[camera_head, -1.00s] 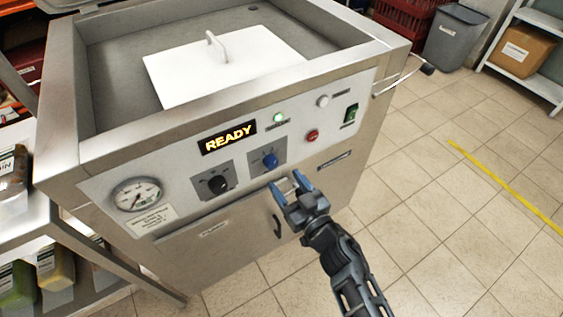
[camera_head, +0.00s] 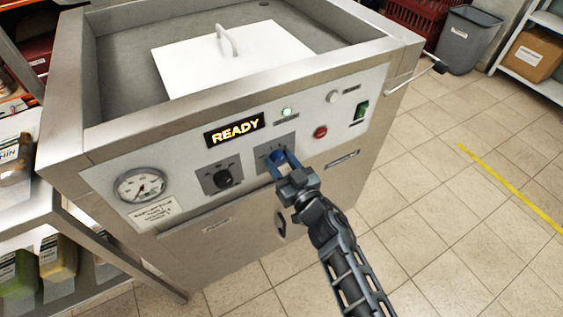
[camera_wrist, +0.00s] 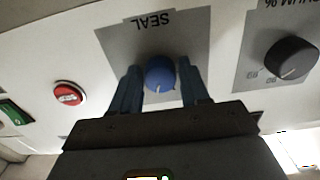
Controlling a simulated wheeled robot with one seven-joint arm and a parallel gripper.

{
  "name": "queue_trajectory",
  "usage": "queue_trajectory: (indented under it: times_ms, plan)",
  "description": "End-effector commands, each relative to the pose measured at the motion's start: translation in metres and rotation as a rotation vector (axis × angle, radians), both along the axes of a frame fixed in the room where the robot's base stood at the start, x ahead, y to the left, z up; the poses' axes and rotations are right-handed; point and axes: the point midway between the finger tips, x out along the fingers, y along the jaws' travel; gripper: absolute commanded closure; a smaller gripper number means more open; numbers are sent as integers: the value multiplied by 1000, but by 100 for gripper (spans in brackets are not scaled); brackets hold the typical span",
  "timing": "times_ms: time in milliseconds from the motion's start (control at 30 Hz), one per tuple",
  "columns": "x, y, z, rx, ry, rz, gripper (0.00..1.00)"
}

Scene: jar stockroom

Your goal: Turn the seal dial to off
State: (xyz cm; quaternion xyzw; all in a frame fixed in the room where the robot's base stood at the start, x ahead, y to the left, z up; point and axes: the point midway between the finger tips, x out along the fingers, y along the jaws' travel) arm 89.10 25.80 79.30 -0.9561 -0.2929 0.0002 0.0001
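The seal dial is a blue round knob (camera_wrist: 160,74) on a grey plate marked SEAL, seen upside down in the wrist view. A pale pointer line shows on its lower face. In the head view the blue knob (camera_head: 278,156) is partly hidden behind my fingers. My gripper (camera_wrist: 162,88) has its two blue-grey fingers apart, one on each side of the knob. Small gaps seem to show between fingers and knob, so I see no clear grip. In the head view my gripper (camera_head: 283,161) is at the panel front.
A black vacuum dial (camera_head: 221,178) sits left of the seal dial, with a gauge (camera_head: 139,186) farther left. A lit READY display (camera_head: 235,130) is above. A red button (camera_head: 320,132) and green switch (camera_head: 361,110) are to the right. A white lid (camera_head: 230,60) lies on top.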

Motion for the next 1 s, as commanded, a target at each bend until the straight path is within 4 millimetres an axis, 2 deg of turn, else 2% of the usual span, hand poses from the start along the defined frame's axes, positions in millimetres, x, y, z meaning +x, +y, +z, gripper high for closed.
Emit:
queue_trajectory:
  times_ms: [33,400,733,1000]
  plan:
    - [0,0,0,0,0,0,60]
    - [0,0,0,0,0,0,93]
    - [0,-1,-1,-48,-32,-1,93]
    - [0,-1,-1,-201,-137,-1,93]
